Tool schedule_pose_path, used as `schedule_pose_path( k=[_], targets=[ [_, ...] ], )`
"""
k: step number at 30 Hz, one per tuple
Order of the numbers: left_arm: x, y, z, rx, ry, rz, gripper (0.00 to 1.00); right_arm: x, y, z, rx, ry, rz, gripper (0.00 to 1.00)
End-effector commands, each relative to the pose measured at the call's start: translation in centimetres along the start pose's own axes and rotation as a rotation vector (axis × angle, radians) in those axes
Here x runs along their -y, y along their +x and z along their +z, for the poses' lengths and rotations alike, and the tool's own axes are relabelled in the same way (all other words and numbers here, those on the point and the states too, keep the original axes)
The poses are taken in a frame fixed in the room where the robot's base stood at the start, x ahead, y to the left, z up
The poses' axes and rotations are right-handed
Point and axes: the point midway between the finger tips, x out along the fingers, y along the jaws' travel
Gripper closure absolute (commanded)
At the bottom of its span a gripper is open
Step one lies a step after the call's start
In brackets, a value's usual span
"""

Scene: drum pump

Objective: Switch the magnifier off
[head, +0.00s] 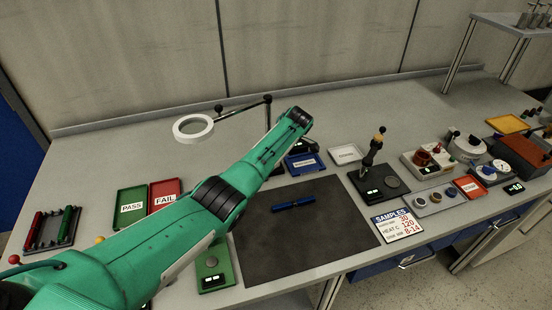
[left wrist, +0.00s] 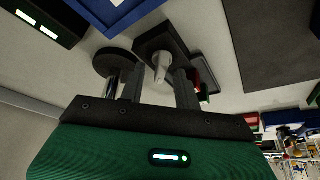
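The magnifier (head: 193,127) is a white ring lamp on a thin black jointed arm at the back left of the bench. The lower part of its stand is hidden behind my green left arm. My left gripper (left wrist: 160,92) shows in the left wrist view with its two fingers apart. A small pale grey peg (left wrist: 161,68), which looks like a toggle, stands on a black block (left wrist: 160,42) between and just beyond the fingers. A round black disc (left wrist: 113,62) lies beside the left finger. In the head view the fingertips are hidden by my arm. My right gripper is not in view.
A blue tray (head: 304,162) lies near my left wrist. A dark mat (head: 285,240) with a blue bar (head: 293,203) lies in front. Green PASS (head: 131,208) and red FAIL (head: 164,198) trays stand left. Several devices crowd the right. The back bench left of the magnifier is clear.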

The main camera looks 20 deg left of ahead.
Motion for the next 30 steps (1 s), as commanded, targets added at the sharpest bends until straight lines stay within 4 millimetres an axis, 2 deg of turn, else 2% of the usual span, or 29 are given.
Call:
schedule_pose_path(
  k=[7,11,14,24,30],
  targets=[
    [0.0,-0.1,0.1,0.001,0.002,-0.001,0.67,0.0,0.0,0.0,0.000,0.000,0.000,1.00],
    [0.0,-1.2,0.2,0.001,0.002,0.001,0.67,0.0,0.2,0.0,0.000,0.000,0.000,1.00],
    [0.0,-2.9,0.1,0.002,0.002,0.002,0.67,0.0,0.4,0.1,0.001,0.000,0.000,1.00],
    [-0.1,-10.5,0.2,0.002,0.001,0.003,0.67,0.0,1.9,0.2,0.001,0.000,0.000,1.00],
    [0.0,-13.1,0.1,0.001,0.000,0.000,0.67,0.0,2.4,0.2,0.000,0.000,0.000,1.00]
  ],
)
